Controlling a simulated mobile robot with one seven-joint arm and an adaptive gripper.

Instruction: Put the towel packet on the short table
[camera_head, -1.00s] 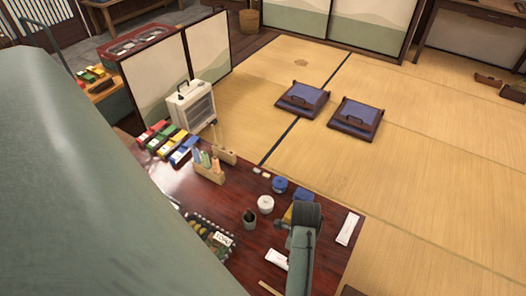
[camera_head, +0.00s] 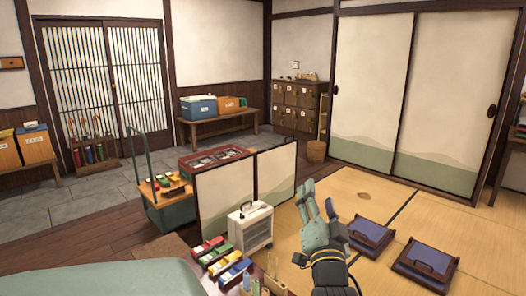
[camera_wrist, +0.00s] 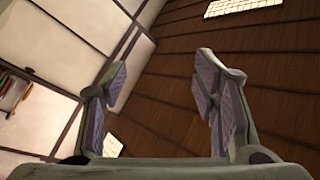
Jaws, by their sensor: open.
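I do not see a towel packet in either current view. My gripper (camera_head: 318,203) is raised in the lower middle of the head view, in front of the tatami floor. In the wrist view my gripper (camera_wrist: 166,82) is open, with nothing between its fingers, and looks up at the plank ceiling and wall panels. A low wooden bench (camera_head: 228,123) stands at the back wall. I cannot tell whether it is the short table.
A white heater-like box (camera_head: 250,228) stands beside a folding screen (camera_head: 226,203). A green cart (camera_head: 170,212) and a red-rimmed crate (camera_head: 214,158) are behind. A blue cooler (camera_head: 198,107) sits on the bench.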

